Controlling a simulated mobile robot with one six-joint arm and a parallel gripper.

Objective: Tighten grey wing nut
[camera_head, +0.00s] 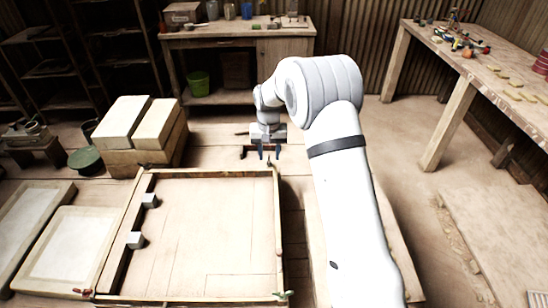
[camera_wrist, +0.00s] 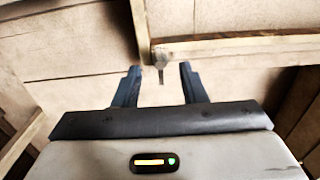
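The grey wing nut (camera_wrist: 160,60) shows in the wrist view on a corner of the wooden frame (camera_wrist: 240,50). It lies between the lines of my two finger tips and a little beyond them, apart from both. My gripper (camera_wrist: 159,70) is open and empty, with dark blue fingers. In the head view my gripper (camera_head: 269,156) hangs just over the far right corner of the tile press frame (camera_head: 279,225). The wing nut is small and hard to make out there.
A red wing nut (camera_head: 83,292) and a green wing nut (camera_head: 283,294) sit at the frame's near corners. Two grey blocks, one of them nearer (camera_head: 135,240), sit along its left side. Stacked slabs (camera_head: 140,122) stand behind left. A workbench (camera_head: 490,60) stands at right.

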